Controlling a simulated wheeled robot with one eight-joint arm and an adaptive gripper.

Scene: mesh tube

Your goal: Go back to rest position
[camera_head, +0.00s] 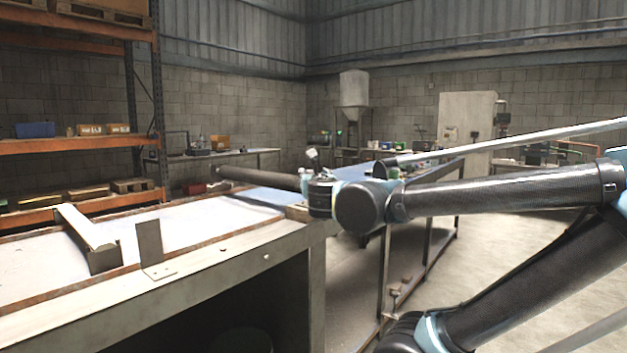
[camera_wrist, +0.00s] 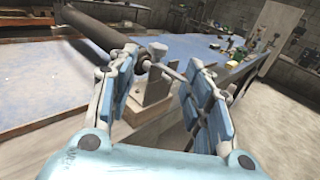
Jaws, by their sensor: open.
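My gripper (camera_wrist: 162,62) is open in the wrist view, with its blue-padded fingers spread to either side. Between and beyond the fingers stands a grey metal fixture (camera_wrist: 156,88) on a block. The dark mesh tube (camera_wrist: 92,27) runs from the upper left toward this fixture and its near end lies close to the left fingertip. Whether they touch cannot be told. In the head view the tube (camera_head: 258,178) lies level above the far end of the worktable. My wrist hides most of the gripper there.
The pale worktable (camera_head: 205,222) carries a long bar (camera_head: 88,230) and an upright metal plate (camera_head: 149,245) at the left. Orange shelving (camera_head: 80,143) stands behind it. A second bench with a blue top (camera_wrist: 242,66) stands beyond my arm. Open concrete floor (camera_head: 500,240) lies at right.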

